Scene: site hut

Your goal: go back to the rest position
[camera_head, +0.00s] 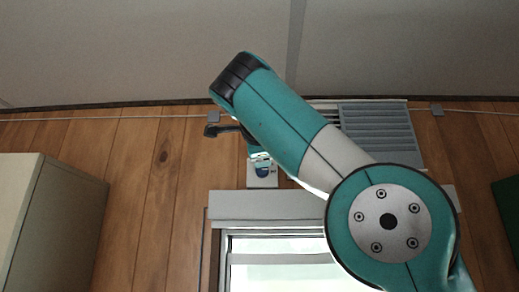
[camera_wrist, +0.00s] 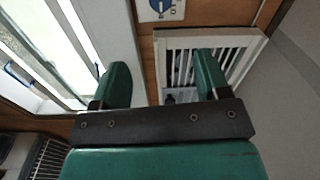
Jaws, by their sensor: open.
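My gripper (camera_wrist: 162,64) shows in the wrist view with its two green fingers wide apart. It is open, and I see nothing held between the fingers. In the head view my teal and white arm is raised across the wall and window, with its dark-ended upper part slanting up to the left. The gripper itself is not clearly visible there, being largely hidden by the arm.
A window (camera_head: 280,272) is below the arm. A louvred grey unit (camera_head: 380,130) is on the plank wall (camera_head: 150,190), beside a plate with a blue dial (camera_head: 263,171). A pale cabinet (camera_head: 60,225) stands left. The grille (camera_wrist: 245,42) lies beyond the fingers in the wrist view.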

